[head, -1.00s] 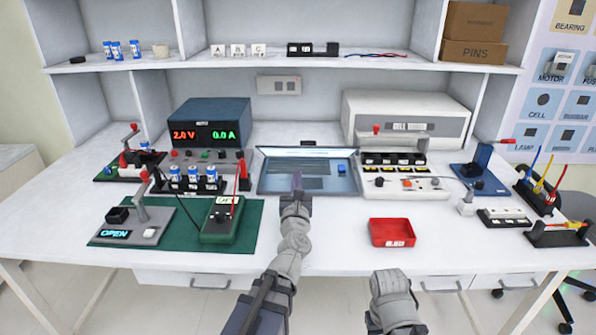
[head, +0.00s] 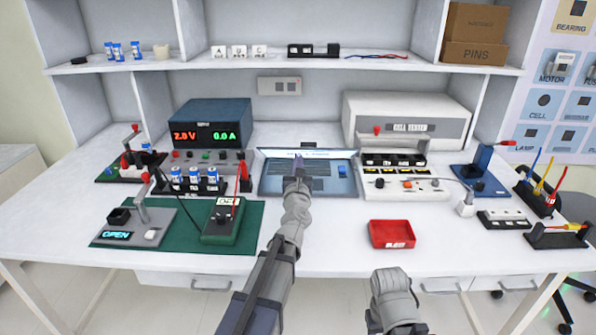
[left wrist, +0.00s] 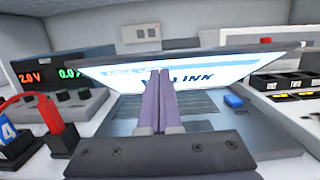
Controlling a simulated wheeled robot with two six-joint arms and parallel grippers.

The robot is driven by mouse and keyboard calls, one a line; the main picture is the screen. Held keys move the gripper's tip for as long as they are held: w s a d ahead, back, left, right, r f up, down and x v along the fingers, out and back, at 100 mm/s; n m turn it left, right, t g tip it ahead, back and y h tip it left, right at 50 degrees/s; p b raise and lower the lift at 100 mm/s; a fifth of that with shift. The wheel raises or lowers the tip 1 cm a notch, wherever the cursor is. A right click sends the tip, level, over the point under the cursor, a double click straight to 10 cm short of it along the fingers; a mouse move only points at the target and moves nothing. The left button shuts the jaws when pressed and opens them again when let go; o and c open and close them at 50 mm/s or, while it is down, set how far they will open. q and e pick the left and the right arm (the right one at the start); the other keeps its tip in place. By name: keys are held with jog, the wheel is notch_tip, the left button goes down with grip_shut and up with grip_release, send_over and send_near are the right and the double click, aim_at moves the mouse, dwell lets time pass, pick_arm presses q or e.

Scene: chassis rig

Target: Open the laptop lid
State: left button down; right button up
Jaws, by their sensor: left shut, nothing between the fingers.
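The laptop (head: 327,184) stands at the middle of the bench, its grey-blue keyboard base facing me. Its lid is partly raised and leans over the base; the lit screen (left wrist: 215,67) shows blue lettering in the left wrist view. My left gripper (head: 299,160) is shut and empty, its fingers over the keyboard. In the left wrist view the dark purple fingers (left wrist: 160,73) are together and overlap the screen's lower middle. I cannot tell if they touch it. A small blue block (left wrist: 233,101) lies on the base's right side. My right gripper is not in view; only part of that arm shows.
A power supply (head: 208,126) and battery holder (head: 194,185) stand left of the laptop. A white switch panel (head: 408,188) and a white instrument (head: 446,118) stand right. A red tray (head: 391,234) lies front right. Bare bench lies before the laptop.

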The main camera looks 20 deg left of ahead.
pick_arm(q)
jog(key=shift+w+a+r, duration=0.1)
jog(key=shift+w+a, duration=0.05)
jog(key=shift+w, duration=0.5)
jog(key=shift+w+a+r+p, duration=0.1)
jog(key=shift+w+r+p, duration=0.05)
jog(key=shift+r+p, duration=0.35)
jog(key=w+r+p, duration=0.1)
jog(key=r+p, duration=0.1)
jog(key=w+a+r+p, duration=0.1)
jog(key=w+r+p, duration=0.3)
jog(key=shift+w+a+r, duration=0.15)
jog(key=shift+a+r, duration=0.1)
jog(key=r+p+x, duration=0.2)
jog(key=p+x, duration=0.2)
jog(key=x, duration=0.8)
jog(key=shift+p, duration=0.3)
jog(key=shift+w+a+r, duration=0.1)
jog(key=shift+w+r, duration=0.05)
